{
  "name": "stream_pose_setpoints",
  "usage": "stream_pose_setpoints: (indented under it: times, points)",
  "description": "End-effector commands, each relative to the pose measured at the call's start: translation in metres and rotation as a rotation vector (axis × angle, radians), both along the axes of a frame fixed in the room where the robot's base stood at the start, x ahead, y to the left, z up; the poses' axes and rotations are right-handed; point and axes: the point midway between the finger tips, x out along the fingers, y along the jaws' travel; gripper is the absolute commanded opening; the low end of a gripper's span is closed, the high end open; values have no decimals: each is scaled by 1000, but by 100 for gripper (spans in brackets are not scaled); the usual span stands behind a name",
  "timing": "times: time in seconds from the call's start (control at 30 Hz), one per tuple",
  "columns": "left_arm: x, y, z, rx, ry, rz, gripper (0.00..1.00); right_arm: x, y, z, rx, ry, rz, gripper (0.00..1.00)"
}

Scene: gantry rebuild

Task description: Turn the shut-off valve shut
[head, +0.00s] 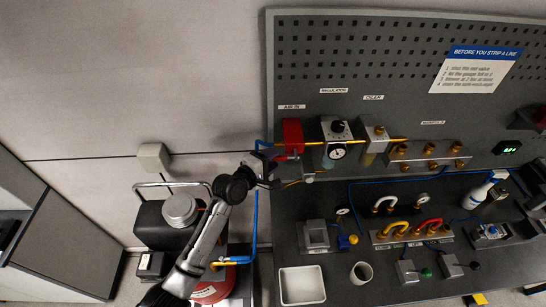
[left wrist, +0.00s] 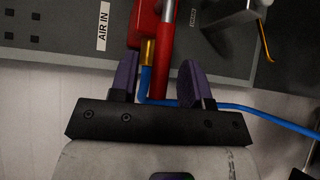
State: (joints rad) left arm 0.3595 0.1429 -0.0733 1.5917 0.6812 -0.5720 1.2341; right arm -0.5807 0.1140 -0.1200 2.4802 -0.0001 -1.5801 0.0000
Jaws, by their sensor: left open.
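The shut-off valve is a red block (head: 292,137) under the AIR IN label on the grey panel in the head view. A red bar (left wrist: 164,55), seemingly its handle, shows in the left wrist view beside a brass fitting (left wrist: 147,52) with a blue hose. My left gripper (head: 268,156) is at the valve's left side in the head view. In the left wrist view its purple fingers (left wrist: 157,78) are spread apart, with the red bar, fitting and hose between them in the picture. Whether a finger touches the bar cannot be told. My right gripper is not in view.
A regulator with gauge (head: 337,152) and an oiler (head: 375,137) sit right of the valve. A brass manifold (head: 430,153) is farther right. The bench below holds a white tray (head: 302,285), a cup (head: 361,272) and fittings. A compressor (head: 170,222) stands lower left.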

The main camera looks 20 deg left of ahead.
Motion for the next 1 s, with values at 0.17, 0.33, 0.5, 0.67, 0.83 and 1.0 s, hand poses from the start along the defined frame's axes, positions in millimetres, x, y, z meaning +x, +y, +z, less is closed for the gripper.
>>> stream_pose_setpoints:
  times: [0.17, 0.33, 0.5, 0.67, 0.83, 1.0]
  points:
    - [7, -3, -1, 1, 0, 0, 43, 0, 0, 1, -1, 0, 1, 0]
    - [9, -3, -2, 1, 0, 1, 43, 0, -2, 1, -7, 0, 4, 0]
    - [9, -3, -1, 1, 0, 0, 42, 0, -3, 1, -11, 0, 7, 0]
    - [9, -3, -1, 1, 0, 1, 27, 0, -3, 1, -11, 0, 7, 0]
    - [8, -3, -2, 1, 1, 1, 11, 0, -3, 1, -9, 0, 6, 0]
    - [8, -3, -2, 1, 1, 1, 0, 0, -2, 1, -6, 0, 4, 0]
